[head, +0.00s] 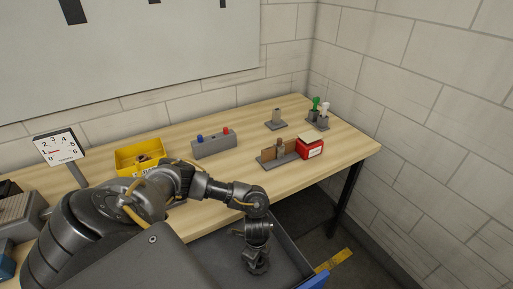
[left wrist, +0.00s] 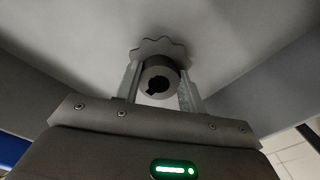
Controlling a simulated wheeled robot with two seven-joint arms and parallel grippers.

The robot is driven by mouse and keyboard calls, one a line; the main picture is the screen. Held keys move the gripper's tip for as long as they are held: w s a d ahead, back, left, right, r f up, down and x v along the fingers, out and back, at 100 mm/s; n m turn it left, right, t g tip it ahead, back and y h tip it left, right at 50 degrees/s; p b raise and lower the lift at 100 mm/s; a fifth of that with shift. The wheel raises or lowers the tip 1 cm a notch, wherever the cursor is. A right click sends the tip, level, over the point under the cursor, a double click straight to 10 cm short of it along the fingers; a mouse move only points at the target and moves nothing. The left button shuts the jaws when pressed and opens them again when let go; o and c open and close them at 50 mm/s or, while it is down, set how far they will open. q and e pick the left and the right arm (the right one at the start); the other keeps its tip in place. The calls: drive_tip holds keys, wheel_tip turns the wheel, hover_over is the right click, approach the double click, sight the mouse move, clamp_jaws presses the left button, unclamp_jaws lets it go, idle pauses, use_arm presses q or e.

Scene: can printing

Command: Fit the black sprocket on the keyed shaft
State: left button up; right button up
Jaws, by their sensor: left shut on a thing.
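My left gripper (head: 257,266) points down inside a dark grey bin in front of the table. In the left wrist view the left gripper (left wrist: 160,90) is shut on a toothed sprocket (left wrist: 160,48), its fingers on either side of the round hub. The sprocket looks dark grey in this light, and its bore with a keyway slot faces the camera. The sprocket is hidden in the head view. I cannot make out the keyed shaft for certain; a short grey post on a base (head: 276,119) stands at the table's back right. My right gripper is not in view.
The bin (head: 290,236) has a blue corner. On the wooden table (head: 340,160) stand a yellow box (head: 127,160), a grey block with blue and red knobs (head: 214,146), a fixture with a red box (head: 310,147), green and white pieces (head: 318,113) and a dial (head: 60,147).

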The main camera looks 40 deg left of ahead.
use_arm(q)
drive_tip(key=s+d+r+p, duration=0.1)
drive_tip(key=s+r+p, duration=0.3)
drive_tip(key=s+r, duration=0.7)
drive_tip(key=s, duration=0.3)
drive_tip(key=shift+d+r, duration=0.1)
drive_tip(key=shift+r, duration=0.05)
wheel_tip(320, 180, up, 4)
drive_tip(key=p, duration=0.5)
